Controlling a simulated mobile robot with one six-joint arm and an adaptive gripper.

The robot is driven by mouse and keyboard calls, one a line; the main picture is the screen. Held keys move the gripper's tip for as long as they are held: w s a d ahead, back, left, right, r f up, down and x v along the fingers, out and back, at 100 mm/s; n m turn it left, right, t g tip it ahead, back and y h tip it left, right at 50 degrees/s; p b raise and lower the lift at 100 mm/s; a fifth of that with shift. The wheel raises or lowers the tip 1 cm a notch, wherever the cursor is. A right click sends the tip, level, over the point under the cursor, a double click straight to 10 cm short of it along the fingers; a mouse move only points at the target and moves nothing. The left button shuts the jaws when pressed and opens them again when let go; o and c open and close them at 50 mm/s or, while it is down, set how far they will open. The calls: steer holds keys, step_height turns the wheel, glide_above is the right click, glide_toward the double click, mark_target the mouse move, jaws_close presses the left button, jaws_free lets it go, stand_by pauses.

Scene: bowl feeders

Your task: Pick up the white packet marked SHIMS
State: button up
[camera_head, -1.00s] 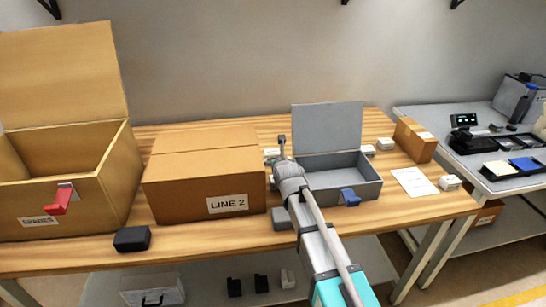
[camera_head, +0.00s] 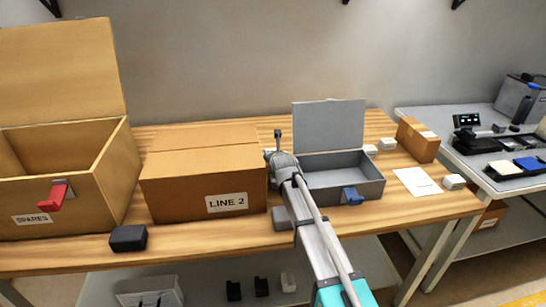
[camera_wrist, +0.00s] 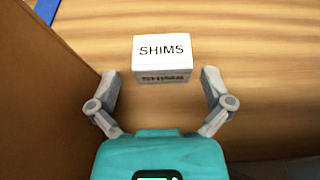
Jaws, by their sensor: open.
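The white packet marked SHIMS (camera_wrist: 163,50) lies on the wooden table in the wrist view, its label facing the camera. My gripper (camera_wrist: 165,78) is open in the wrist view. Its two fingers point toward the packet, with the fingertips near the packet's closer edge, one to each side. Nothing is between the fingers except the packet's near end, and I cannot tell the height gap. In the head view, my gripper (camera_head: 278,140) is between the LINE 2 carton and the grey box, and the packet is hidden there.
The brown LINE 2 carton (camera_head: 180,187) stands close to the left of my gripper. The open grey box (camera_head: 325,182) with a blue latch is on its right. The open SPARES box (camera_head: 85,200) is far left. A small black box (camera_head: 128,238) sits at the front edge.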

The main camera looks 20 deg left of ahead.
mark_target(272, 150)
steer(key=shift+b+x, duration=1.05)
steer(key=shift+x, duration=1.6)
steer(key=shift+d, duration=0.1)
steer(key=c, duration=1)
steer(key=shift+r, duration=0.1)
step_height(272, 150, up, 10)
steer(key=p, duration=1)
